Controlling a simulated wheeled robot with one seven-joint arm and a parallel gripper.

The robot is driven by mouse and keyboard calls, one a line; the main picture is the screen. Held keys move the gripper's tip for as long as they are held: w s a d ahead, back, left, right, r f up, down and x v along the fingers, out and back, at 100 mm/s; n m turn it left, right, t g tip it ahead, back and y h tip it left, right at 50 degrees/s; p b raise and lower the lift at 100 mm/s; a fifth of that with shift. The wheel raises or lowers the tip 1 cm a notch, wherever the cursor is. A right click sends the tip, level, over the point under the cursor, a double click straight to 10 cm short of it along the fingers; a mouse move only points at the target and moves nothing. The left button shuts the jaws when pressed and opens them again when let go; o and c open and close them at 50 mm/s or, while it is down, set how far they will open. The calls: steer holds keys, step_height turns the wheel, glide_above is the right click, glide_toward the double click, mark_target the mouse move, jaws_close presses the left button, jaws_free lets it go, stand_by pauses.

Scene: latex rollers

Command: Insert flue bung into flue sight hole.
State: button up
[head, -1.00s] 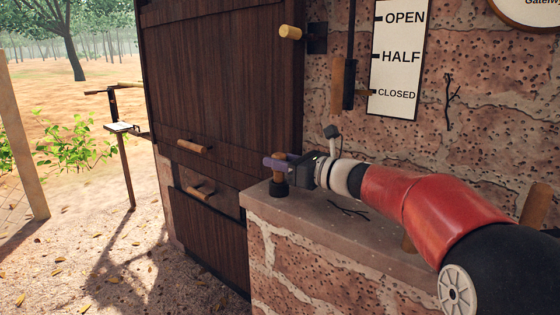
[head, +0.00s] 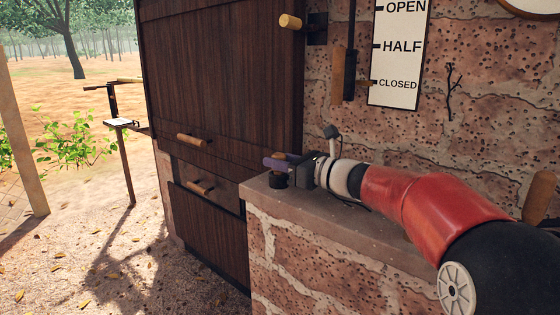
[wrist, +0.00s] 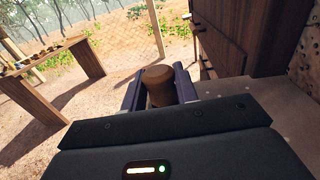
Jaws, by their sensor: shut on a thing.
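The flue bung (wrist: 158,86), a brown wooden cylinder, is held upright between the purple fingers of my gripper (head: 276,163). In the wrist view my gripper (wrist: 160,88) is shut on it, one finger on each side. In the head view the fingers cover much of the bung. Below them a dark round piece (head: 278,181) sits at the left end of the masonry ledge. I take it for the collar of the flue sight hole, but cannot be sure. The bung's lower end and the hole's opening are hidden, so the depth of any insertion cannot be told.
The stone ledge (head: 345,215) runs under my arm. A dark wooden door (head: 220,70) with peg handles stands close on the left. A sign marked OPEN, HALF, CLOSED (head: 398,60) hangs on the stone wall behind. Open ground lies at the far left.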

steer(key=shift+f, duration=0.4)
steer(key=o, duration=1.2)
steer(key=shift+c, duration=0.2)
